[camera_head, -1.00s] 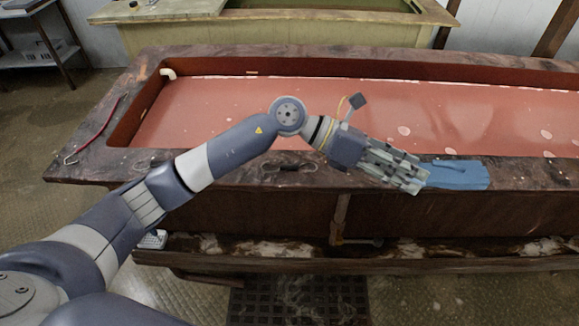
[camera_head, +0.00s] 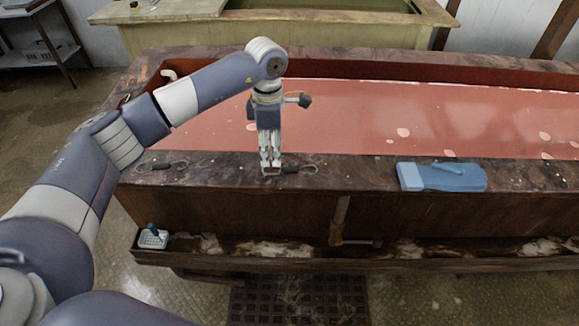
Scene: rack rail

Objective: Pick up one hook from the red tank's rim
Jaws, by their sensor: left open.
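The red tank has a wide dark wooden rim (camera_head: 350,172) around reddish liquid (camera_head: 370,115). A small metal hook with a dark middle (camera_head: 290,170) lies on the front rim. My left gripper (camera_head: 271,168) points straight down over this hook's left part, its fingers open; I cannot tell if they touch it. A second similar hook (camera_head: 160,166) lies on the front rim further left, beside my left arm. My right gripper is not in view.
A folded blue item, perhaps gloves (camera_head: 442,177), lies on the front rim to the right. A hammer-like tool (camera_head: 355,241) and a small white and blue object (camera_head: 152,238) sit on the lower ledge. The rim between hook and blue item is clear.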

